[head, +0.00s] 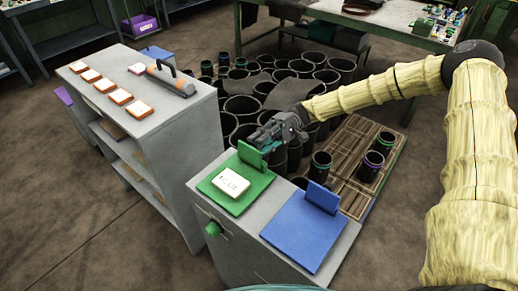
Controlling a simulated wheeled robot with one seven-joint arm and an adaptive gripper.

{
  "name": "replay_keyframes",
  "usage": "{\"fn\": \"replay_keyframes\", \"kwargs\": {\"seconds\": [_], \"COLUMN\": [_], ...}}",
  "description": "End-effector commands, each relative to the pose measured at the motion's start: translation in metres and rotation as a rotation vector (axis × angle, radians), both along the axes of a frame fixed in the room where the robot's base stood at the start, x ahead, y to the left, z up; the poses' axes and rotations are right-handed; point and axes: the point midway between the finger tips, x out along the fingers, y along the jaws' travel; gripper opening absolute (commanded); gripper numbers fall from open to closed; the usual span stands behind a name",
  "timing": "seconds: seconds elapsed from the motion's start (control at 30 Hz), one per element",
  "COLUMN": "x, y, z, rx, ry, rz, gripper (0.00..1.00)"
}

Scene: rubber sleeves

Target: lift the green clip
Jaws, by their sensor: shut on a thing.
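The green clip (252,157) is a flat green piece standing upright at the back edge of a green board (222,206) on the grey cabinet. My gripper (258,141) reaches in from the right, with its fingers at the clip's top edge. It is shut on the clip. The fingertips are small in this view, so the exact contact is hard to see. A white block (231,184) with dark marks lies on the green board, in front of the clip.
A blue board (303,231) with an upright blue clip (322,198) lies to the right on the same cabinet (240,250). Several black sleeves (241,106) crowd the floor behind. A grey shelf unit (185,135) stands to the left. A wooden pallet (350,150) is behind right.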

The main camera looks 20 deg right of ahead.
Motion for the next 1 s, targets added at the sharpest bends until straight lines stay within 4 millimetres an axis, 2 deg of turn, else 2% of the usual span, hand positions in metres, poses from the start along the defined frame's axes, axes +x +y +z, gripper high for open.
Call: {"fn": "replay_keyframes", "kwargs": {"seconds": [0.03,0.6,0.63,0.73,0.77,1.0], "x": [-0.002,-0.0022,-0.0022,-0.002,-0.0018,-0.0005], "y": [-0.0009,-0.0014,-0.0014,-0.0012,-0.0012,-0.0003], "z": [-0.0066,-0.0061,-0.0062,-0.0056,-0.0054,-0.0037], "rx": [0.006,0.028,0.028,0.028,0.029,0.03], "ry": [0.009,0.026,0.026,0.026,0.026,0.024], "rz": [0.003,0.004,0.004,0.004,0.004,0.003], "gripper": [0.0,0.0,0.24,0.42,0.46,0.46]}}
